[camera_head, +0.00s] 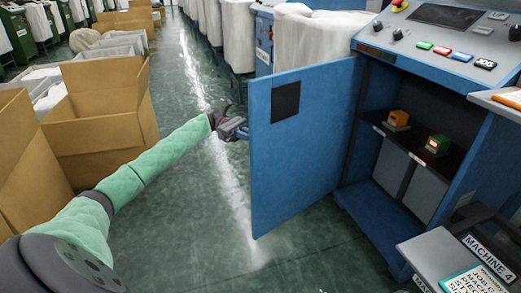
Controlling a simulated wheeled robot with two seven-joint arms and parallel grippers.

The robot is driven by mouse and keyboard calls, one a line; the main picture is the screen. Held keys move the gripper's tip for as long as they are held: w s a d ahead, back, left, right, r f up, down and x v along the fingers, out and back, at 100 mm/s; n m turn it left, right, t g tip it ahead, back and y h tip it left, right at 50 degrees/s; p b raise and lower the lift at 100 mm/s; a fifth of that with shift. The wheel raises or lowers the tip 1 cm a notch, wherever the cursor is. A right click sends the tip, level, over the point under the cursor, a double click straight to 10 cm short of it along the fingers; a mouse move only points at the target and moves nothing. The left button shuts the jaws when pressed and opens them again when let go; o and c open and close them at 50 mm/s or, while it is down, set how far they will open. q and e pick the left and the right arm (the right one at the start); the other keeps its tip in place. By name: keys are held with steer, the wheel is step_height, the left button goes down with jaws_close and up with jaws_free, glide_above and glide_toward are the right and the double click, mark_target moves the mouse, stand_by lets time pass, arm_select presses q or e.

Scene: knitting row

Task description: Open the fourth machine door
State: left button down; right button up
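The blue door (305,140) of the fourth machine stands swung wide open. It is hinged near the cabinet's left side and has a dark square panel (285,101) near its top left. The machine's blue cabinet (420,56) is at the right, and its inside is exposed. My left gripper (239,131) is at the door's free left edge, partly hidden behind it. I cannot tell whether its fingers are closed on anything. My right gripper is not in view.
Inside the cabinet, an orange part (398,119) and a green part (438,145) sit on a dark shelf. A "MACHINE 4" sign (486,257) is at the lower right. Open cardboard boxes (105,120) line the left. The green floor between them and the door is clear.

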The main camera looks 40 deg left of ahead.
arm_select(q)
steer(key=shift+w+a, duration=0.2)
steer(key=shift+a, duration=0.3)
steer(key=shift+w+a, duration=0.2)
steer(key=shift+a, duration=0.25)
steer(key=c, duration=1.6)
jaws_free()
steer(key=shift+w+d, duration=0.1)
steer(key=shift+d, duration=0.05)
steer(key=shift+c, duration=0.2)
steer(key=a, duration=0.8)
steer(key=shift+p, duration=0.4)
